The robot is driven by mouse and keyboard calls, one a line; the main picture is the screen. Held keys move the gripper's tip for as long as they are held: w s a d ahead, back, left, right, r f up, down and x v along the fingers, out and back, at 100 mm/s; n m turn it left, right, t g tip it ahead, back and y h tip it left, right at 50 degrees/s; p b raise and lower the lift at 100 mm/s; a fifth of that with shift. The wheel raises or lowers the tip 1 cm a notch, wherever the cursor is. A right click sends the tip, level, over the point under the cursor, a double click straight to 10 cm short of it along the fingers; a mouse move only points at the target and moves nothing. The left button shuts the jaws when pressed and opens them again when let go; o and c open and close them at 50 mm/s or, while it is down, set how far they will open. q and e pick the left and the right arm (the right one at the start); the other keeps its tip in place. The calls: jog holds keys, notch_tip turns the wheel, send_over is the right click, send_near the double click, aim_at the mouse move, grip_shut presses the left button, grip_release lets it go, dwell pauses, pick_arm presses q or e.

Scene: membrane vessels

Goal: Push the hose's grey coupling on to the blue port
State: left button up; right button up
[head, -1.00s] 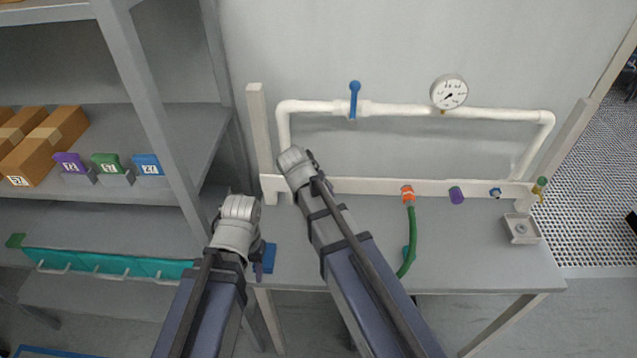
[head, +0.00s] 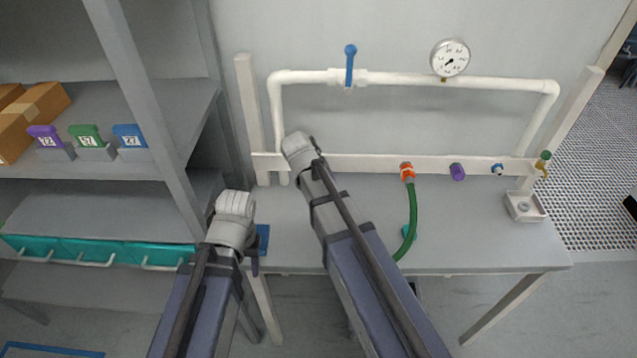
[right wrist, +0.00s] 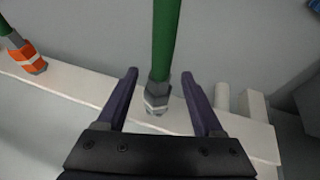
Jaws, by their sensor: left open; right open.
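A green hose (head: 412,222) hangs from the orange port (head: 407,171) on the white rail in the head view. Its lower part runs behind my right arm. In the right wrist view a hose end with a grey coupling (right wrist: 157,92) lies between the fingers of my right gripper (right wrist: 159,77). That gripper is open, a finger on each side with gaps. My right arm hides this end in the head view. The small blue port (head: 497,169) is far right on the rail, with nothing on it. My left gripper (head: 254,263) is open, low at the left; its fingers are mostly hidden.
A purple port (head: 457,172) sits between the orange and blue ports. A green-topped brass valve (head: 543,163) is at the rail's right end. A white pipe with a gauge (head: 450,58) runs above. A shelf (head: 130,180) stands left. The table (head: 490,235) is clear below the blue port.

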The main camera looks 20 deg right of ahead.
grip_shut()
dwell(0.5)
dwell(0.6)
